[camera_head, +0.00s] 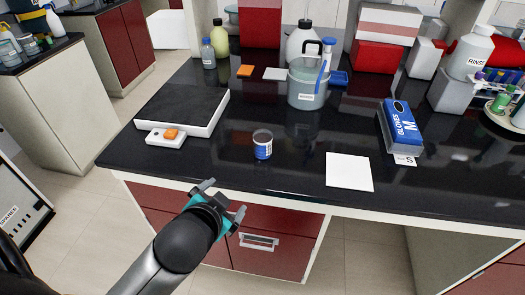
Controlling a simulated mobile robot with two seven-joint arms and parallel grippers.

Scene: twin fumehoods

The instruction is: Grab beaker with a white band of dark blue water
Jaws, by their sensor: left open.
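A small beaker (262,145) with a white band and dark blue contents stands upright on the black bench top, near its front edge. My left gripper (223,203) is open and empty. It is in front of the bench edge, lower and to the left of the beaker, and apart from it. My right gripper is not in view.
A black-topped plate (182,106) with a small white device (166,137) lies left of the beaker. A white sheet (349,172) and a blue glove box (400,126) lie to the right. A grey bucket (307,86) stands behind. The bench around the beaker is clear.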

